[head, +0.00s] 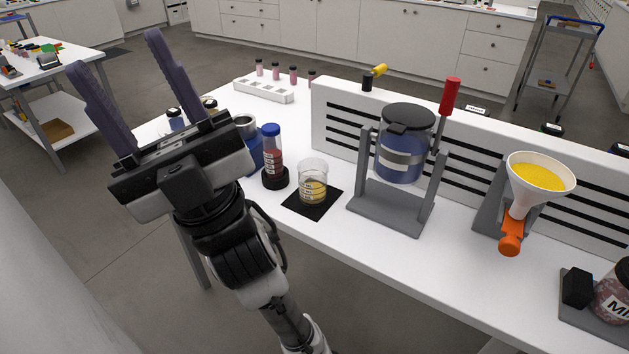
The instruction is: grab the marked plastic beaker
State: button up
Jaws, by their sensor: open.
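A clear plastic beaker (312,182) with white marks on its wall and yellow contents at its bottom stands upright on a black square mat (297,203) near the front edge of the white bench. My gripper (118,88) is at the left of the head view, raised, with its two purple fingers wide apart and pointing up. Nothing is between the fingers. The gripper is apart from the beaker, to its left, and its body hides part of the bench's left end.
A blue-capped tube (271,145) in a black base stands just left of the beaker. To the right stand a blue drum in a grey stand (392,205) and a yellow-filled funnel (540,178). A slotted white panel (335,120) runs behind. Bench in front of the panel is partly clear.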

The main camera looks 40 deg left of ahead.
aim_at(313, 172)
jog(key=l, duration=0.35)
jog(key=i+l, duration=0.15)
jog(key=l, duration=0.2)
jog(key=l+u, duration=0.2)
jog(key=u, duration=0.9)
jog(key=i+u, duration=0.1)
jog(key=u, duration=0.25)
jog(key=i+u, duration=0.1)
jog(key=u, duration=0.25)
jog(key=i, duration=0.3)
